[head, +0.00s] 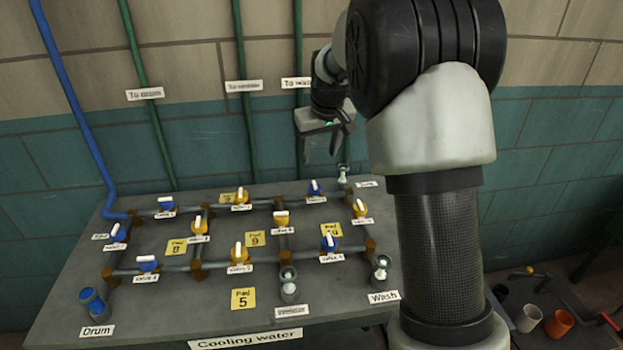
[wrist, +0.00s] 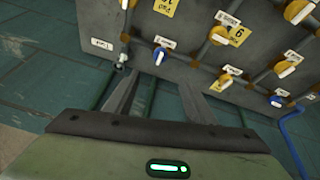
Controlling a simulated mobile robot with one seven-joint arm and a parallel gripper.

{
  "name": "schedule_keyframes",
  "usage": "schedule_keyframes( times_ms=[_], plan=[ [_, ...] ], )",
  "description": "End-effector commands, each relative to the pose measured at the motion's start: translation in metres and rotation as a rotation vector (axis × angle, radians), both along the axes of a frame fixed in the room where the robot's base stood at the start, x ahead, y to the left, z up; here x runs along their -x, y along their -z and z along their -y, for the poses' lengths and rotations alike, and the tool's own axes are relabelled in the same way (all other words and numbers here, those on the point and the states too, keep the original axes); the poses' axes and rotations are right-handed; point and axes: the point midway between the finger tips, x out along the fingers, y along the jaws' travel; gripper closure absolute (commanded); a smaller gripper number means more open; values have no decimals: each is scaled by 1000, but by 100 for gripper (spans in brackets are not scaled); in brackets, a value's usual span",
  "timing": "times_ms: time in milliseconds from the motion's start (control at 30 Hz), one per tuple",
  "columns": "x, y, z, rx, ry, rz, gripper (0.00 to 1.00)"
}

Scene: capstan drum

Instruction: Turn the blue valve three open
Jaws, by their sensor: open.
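Several blue valves with white handles sit on the pipe board. One (head: 315,188) is on the back pipe at the right; its label is too small to read surely. In the wrist view this blue valve (wrist: 160,56) lies just beyond the fingertips, its handle appearing to lie across the pipe. Other blue valves are at back left (head: 166,205), left side (head: 118,232), front left (head: 148,264) and front right (head: 330,243). I cannot tell by label which is three. My gripper (head: 320,157) is open and empty, above the board's back right, apart from the valves.
Yellow valves (head: 238,252) and yellow plates (head: 243,299) stand among the pipes on the grey board (head: 190,311). Green pipes (head: 243,100) climb the wall behind. A small outlet (head: 343,174) stands at the back right corner. Cups (head: 559,323) are at the lower right.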

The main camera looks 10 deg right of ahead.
Motion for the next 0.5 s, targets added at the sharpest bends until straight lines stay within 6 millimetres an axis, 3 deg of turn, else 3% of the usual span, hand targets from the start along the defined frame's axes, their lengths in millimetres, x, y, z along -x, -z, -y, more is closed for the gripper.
schedule_keyframes(
  times_ms=[500],
  plan=[
    [-39,98,0,0,1,-5,50]
  ],
)
